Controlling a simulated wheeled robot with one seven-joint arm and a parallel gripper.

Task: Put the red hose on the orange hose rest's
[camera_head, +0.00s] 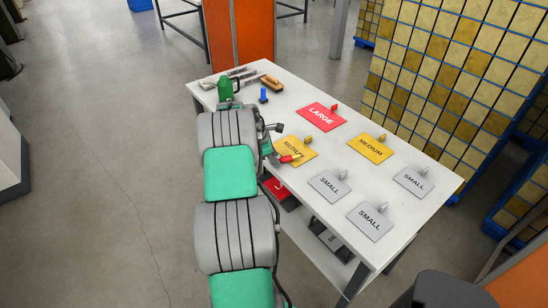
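I cannot make out a red hose or an orange hose rest for certain. A small red piece with a yellowish end (290,158) shows at the left yellow MEDIUM plate (303,151); whether it is held or lies there is unclear. My grey and green arm reaches over the table's left side. My gripper (274,153) seems to be beside that plate, mostly hidden by the arm, and its fingers cannot be made out.
The white table (326,200) also holds a red LARGE plate (318,117), another MEDIUM plate (370,150), three grey SMALL plates (329,187), a blue item (264,96), a brush (272,83) and tools. An orange panel (256,30) stands behind; stacked blocks (450,85) stand right.

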